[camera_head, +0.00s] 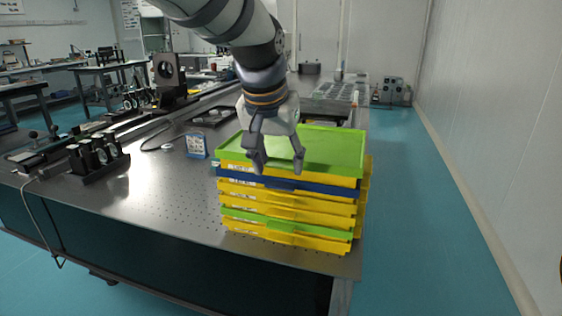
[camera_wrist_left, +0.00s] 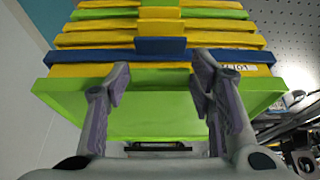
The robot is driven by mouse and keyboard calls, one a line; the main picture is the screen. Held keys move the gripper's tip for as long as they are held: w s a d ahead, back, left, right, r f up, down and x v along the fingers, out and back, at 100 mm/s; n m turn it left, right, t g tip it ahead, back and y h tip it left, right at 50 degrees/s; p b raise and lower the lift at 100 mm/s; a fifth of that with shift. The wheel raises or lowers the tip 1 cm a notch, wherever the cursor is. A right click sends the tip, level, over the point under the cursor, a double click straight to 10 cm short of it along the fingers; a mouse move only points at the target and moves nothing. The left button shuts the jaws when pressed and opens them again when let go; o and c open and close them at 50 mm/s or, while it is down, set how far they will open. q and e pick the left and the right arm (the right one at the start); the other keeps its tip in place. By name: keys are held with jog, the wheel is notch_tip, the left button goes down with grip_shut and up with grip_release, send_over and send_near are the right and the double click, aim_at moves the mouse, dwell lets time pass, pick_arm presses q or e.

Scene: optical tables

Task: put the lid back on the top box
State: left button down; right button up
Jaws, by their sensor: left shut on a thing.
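The green lid (camera_head: 335,150) is a wide, shallow piece at the top of a stack of boxes near the table's front right corner. It also shows in the left wrist view (camera_wrist_left: 155,115). My left gripper (camera_head: 279,165) reaches down over its front edge, shut on the lid with its fingers well apart. The yellow top box (camera_head: 335,179) is directly under the lid; whether they touch all round cannot be told. In the left wrist view the fingertips (camera_wrist_left: 160,76) lie by the lid's front edge. My right gripper is not in view.
Below are a blue layer (camera_head: 310,189) and several yellow and green layers. A small labelled stand (camera_head: 197,146) and black optical mounts (camera_head: 97,155) stand left on the grey table (camera_head: 165,205). A white wall (camera_head: 490,120) and open floor are at right.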

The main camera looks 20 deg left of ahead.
pick_arm(q)
jog(key=shift+s+a+f, duration=0.1)
jog(key=shift+s+f, duration=0.1)
jog(key=shift+s, duration=0.3)
jog(key=c, duration=0.7)
grip_release()
jog(key=shift+w+f, duration=0.1)
jog(key=shift+w, duration=0.25)
jog(key=shift+c, duration=0.2)
jog(key=shift+s, duration=0.15)
jog(key=shift+r, duration=0.2)
